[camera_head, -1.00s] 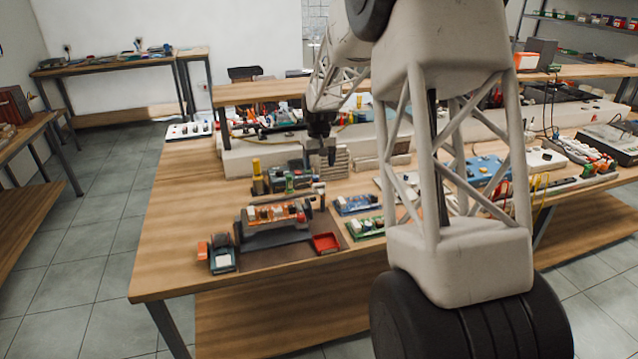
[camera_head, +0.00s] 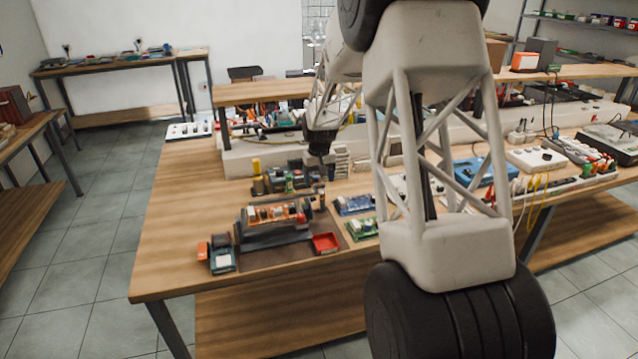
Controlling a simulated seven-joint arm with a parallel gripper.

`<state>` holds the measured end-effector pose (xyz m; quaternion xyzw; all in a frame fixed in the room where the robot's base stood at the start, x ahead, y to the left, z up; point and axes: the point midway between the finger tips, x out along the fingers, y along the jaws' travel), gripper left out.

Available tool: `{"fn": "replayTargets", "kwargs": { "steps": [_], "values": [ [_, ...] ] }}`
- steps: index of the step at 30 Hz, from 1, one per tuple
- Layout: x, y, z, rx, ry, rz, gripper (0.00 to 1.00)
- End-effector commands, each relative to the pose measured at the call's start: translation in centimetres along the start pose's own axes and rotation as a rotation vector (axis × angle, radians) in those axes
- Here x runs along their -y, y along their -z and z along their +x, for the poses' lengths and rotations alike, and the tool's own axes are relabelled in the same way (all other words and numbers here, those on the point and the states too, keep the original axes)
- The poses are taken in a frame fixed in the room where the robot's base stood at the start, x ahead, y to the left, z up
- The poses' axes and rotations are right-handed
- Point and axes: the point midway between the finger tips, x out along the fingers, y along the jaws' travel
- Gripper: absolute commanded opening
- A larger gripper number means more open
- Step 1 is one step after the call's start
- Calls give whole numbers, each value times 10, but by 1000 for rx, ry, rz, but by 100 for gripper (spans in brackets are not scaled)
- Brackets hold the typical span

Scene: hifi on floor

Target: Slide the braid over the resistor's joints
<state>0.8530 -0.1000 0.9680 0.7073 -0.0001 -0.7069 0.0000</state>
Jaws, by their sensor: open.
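My gripper (camera_head: 322,172) is small and dark in this view. It points down above the bench, just behind and to the right of the orange circuit board (camera_head: 270,213), and it is open. The board sits raised in a dark holder (camera_head: 272,237) and carries several small parts. The resistor and its joints are too small to tell apart on it. I cannot pick out the braid for certain among the small items behind the board. Whether the fingers touch anything is too small to see.
A red tray (camera_head: 326,243) stands on the dark mat right of the holder. Blue (camera_head: 354,204) and green (camera_head: 364,229) boards lie further right. A tall yellow-topped item (camera_head: 257,168) stands behind. My arm hides part of the right side.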

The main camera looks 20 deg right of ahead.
Motion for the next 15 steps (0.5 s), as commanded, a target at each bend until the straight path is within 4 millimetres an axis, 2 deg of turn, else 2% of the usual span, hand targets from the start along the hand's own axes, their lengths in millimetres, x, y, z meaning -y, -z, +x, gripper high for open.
{"fn": "replayTargets", "kwargs": {
  "steps": [6,15],
  "values": [
    [0,0,17,0,0,0,72],
    [0,0,20,0,0,0,72]
  ]
}}
